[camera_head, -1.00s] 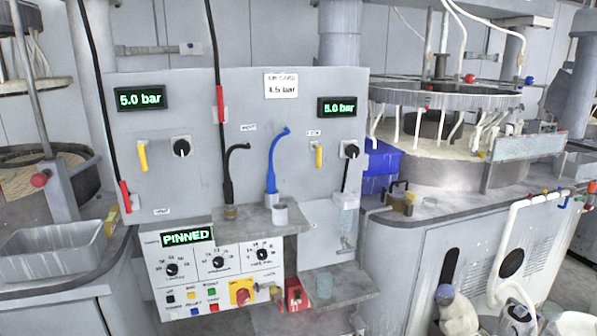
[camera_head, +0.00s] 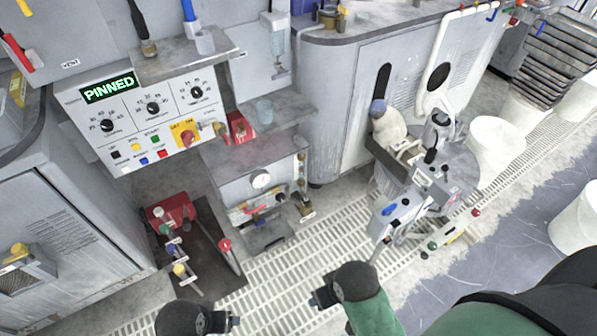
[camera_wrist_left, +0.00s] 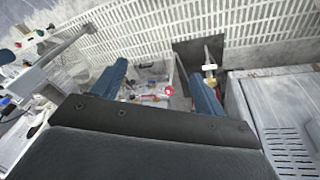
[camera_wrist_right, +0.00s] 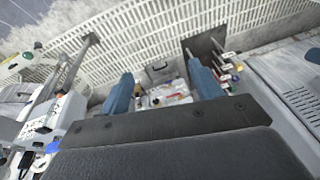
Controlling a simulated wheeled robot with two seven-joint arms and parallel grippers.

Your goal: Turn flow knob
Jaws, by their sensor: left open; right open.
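The control panel (camera_head: 150,118) has three black dials in a row: the left dial (camera_head: 107,125), the middle dial (camera_head: 153,108) and the right dial (camera_head: 196,92). Their labels are too small to read, so I cannot tell which knob is the flow knob. My left gripper (camera_head: 228,322) is low at the bottom edge, below and apart from the panel. My right gripper (camera_head: 322,298) is to its right, also low and apart. Both are open and empty; the wrist views show spread blue fingers on the left gripper (camera_wrist_left: 163,85) and right gripper (camera_wrist_right: 160,85).
A lower box with a gauge (camera_head: 261,181) and a red valve stand (camera_head: 172,213) sit below. A grey cart (camera_head: 410,205) stands right. Grated floor (camera_head: 290,265) is open between.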

